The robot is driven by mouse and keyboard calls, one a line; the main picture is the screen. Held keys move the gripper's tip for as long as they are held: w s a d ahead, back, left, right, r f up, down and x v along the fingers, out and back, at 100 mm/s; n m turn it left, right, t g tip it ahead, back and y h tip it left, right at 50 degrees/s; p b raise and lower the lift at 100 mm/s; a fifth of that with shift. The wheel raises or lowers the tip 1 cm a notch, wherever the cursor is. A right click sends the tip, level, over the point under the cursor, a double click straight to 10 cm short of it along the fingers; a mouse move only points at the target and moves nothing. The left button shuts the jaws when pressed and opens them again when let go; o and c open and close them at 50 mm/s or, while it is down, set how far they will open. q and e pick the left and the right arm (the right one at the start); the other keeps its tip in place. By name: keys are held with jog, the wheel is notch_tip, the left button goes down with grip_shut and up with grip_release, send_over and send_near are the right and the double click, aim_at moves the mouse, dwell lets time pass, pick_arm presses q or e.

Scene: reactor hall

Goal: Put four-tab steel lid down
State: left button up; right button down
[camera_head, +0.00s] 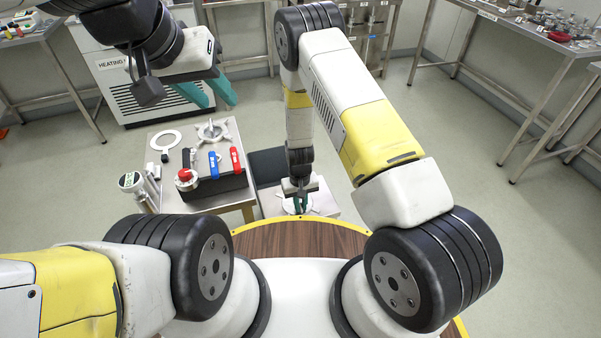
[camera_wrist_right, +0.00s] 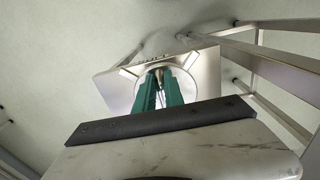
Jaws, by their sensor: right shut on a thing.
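The four-tab steel lid (camera_wrist_right: 181,69) shows in the right wrist view as a round plate with tabs at its edge. My right gripper (camera_wrist_right: 160,82) is shut on the post at its middle. The lid is over a small steel table (camera_wrist_right: 109,88); I cannot tell whether it touches the top. In the head view my right gripper (camera_head: 301,203) points down over this table (camera_head: 325,201), and the lid is mostly hidden there. My left gripper (camera_head: 211,95) is open and empty, raised at the upper left, with its green fingers apart.
Left of the small table stands a steel worktable (camera_head: 231,126). It carries a white ring (camera_head: 165,140), a spoked steel part (camera_head: 213,131), and a black block (camera_head: 213,188) with blue and red handles. A gauge (camera_head: 130,181) stands at its left edge. The floor to the right is clear.

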jog(key=w, duration=0.5)
jog(key=shift+w+f, duration=0.1)
jog(key=shift+f, duration=0.1)
jog(key=shift+w+f, duration=0.1)
jog(key=shift+f, duration=1.7)
jog(key=c, duration=1.4)
grip_release()
jog(key=shift+f, duration=0.1)
jog(key=shift+c, duration=0.2)
